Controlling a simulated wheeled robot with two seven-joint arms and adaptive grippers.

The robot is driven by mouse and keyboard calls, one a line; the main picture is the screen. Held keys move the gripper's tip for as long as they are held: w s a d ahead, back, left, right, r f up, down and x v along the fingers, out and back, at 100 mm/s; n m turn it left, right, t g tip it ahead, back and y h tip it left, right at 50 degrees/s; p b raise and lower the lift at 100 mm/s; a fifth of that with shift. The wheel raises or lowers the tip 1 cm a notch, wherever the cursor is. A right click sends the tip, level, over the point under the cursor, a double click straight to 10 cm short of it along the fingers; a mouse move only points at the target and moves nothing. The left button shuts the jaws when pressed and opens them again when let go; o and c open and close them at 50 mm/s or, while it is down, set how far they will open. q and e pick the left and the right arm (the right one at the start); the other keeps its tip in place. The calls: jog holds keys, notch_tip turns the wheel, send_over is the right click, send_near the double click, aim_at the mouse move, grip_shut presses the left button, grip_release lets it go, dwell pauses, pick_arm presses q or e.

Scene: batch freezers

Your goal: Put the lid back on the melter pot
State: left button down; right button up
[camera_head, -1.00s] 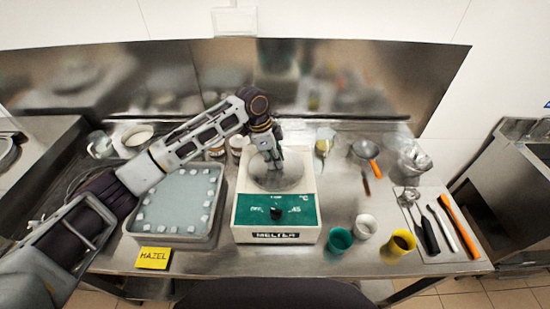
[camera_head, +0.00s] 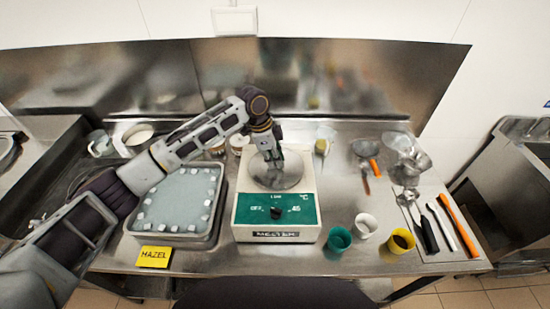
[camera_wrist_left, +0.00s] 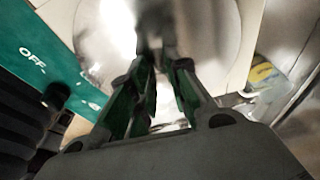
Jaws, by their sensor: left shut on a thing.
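The melter (camera_head: 276,214) is a cream box with a green front panel and a dial, standing mid-counter. The round metal lid (camera_head: 285,178) lies over the pot opening in its top; the pot itself is hidden. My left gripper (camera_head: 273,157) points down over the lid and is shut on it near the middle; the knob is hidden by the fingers. In the left wrist view the lid (camera_wrist_left: 205,45) fills the upper middle, with the gripper (camera_wrist_left: 155,75) in front. I cannot tell whether the rim is fully seated. My right gripper is not in view.
A tray of water with white cubes (camera_head: 219,215) stands left of the melter, behind a yellow HAZEL card (camera_head: 154,257). Green (camera_head: 339,239), white (camera_head: 365,226) and yellow (camera_head: 401,241) cups stand at the right front. Tools, including an orange-handled one (camera_head: 459,226), lie farther right.

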pick_arm(q)
jog(key=shift+p, duration=0.3)
dwell(0.7)
jog(key=c, duration=1.3)
grip_release()
jog(key=shift+o, duration=0.6)
jog(key=o, duration=0.4)
jog(key=shift+r, duration=0.1)
jog(key=shift+r+p, duration=0.75)
jog(key=shift+r, duration=2.65)
